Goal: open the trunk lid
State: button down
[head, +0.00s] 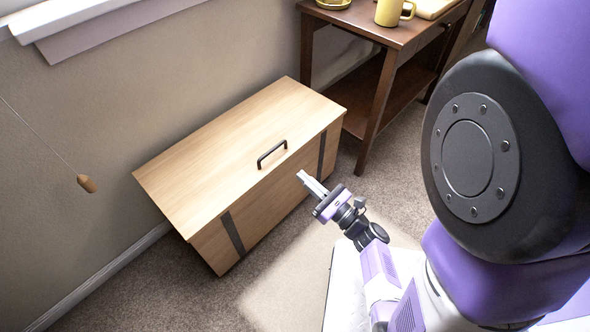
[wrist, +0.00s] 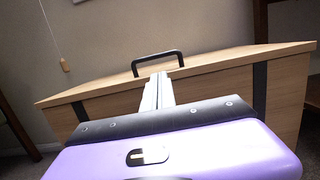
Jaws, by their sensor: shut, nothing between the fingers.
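The wooden trunk (head: 262,200) stands on the carpet against the wall, with dark straps down its front. Its light wood lid (head: 225,145) lies flat and shut. A dark bar handle (head: 272,154) sits on the lid near its front edge. My gripper (head: 302,176) is shut and empty, in front of the trunk and a little right of the handle in the head view. In the wrist view the handle (wrist: 157,62) rises just beyond the fingertips (wrist: 158,78), and the fingers hide part of the trunk front. I see no contact between fingers and handle.
A dark wooden side table (head: 400,35) with a yellow mug (head: 394,12) stands right of the trunk. A pull cord with a wooden knob (head: 87,184) hangs at the left by the wall. Carpet in front of the trunk is clear at the left.

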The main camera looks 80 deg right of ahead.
jog(key=b+x, duration=0.1)
jog(key=x, duration=0.8)
jog(key=shift+b, duration=0.35)
jog(key=shift+w+r, duration=0.1)
jog(key=shift+r, duration=0.05)
